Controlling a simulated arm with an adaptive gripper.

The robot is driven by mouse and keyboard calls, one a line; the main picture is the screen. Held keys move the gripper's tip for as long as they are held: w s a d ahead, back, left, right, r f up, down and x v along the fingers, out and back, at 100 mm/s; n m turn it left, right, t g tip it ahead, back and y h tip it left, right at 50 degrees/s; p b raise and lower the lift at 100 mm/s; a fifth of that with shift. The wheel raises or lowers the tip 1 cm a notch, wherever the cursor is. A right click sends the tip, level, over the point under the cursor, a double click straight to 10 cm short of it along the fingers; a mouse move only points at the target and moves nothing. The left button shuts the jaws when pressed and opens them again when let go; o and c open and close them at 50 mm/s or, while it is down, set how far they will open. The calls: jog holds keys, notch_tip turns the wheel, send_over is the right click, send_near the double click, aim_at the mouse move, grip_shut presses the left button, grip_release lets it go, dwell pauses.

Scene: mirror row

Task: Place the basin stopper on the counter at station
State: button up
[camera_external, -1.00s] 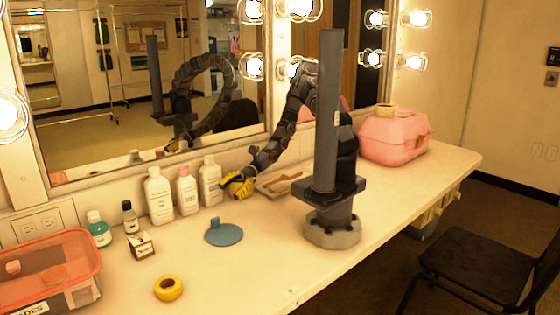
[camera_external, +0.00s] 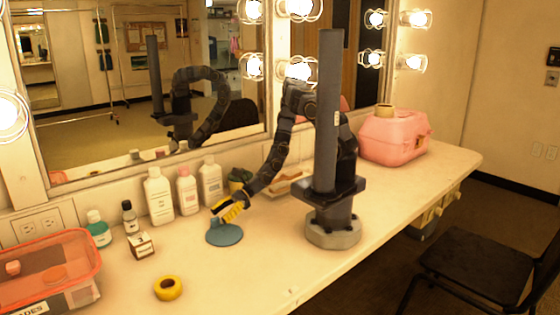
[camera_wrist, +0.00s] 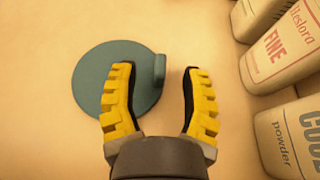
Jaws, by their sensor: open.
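The basin stopper (camera_external: 224,236) is a flat blue-grey disc with a small upright tab, lying on the counter (camera_external: 250,285). In the wrist view the disc (camera_wrist: 92,85) is at the left, and its tab (camera_wrist: 159,69) stands near its right edge. My gripper (camera_external: 218,211) has yellow ridged fingers and hangs low over the stopper. In the wrist view my gripper (camera_wrist: 153,70) is open, with the tab showing between or just beyond the fingertips. The left finger covers part of the disc. I cannot tell whether a finger touches the tab.
White bottles (camera_external: 158,195) stand close behind the gripper; powder bottles (camera_wrist: 285,50) line the right of the wrist view. A small brown-and-white box (camera_external: 141,245), a yellow tape roll (camera_external: 168,288) and a coral bin (camera_external: 45,270) are leftward. A pink case (camera_external: 393,138) is at right.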

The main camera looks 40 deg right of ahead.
jog(key=shift+x, duration=1.25)
grip_shut()
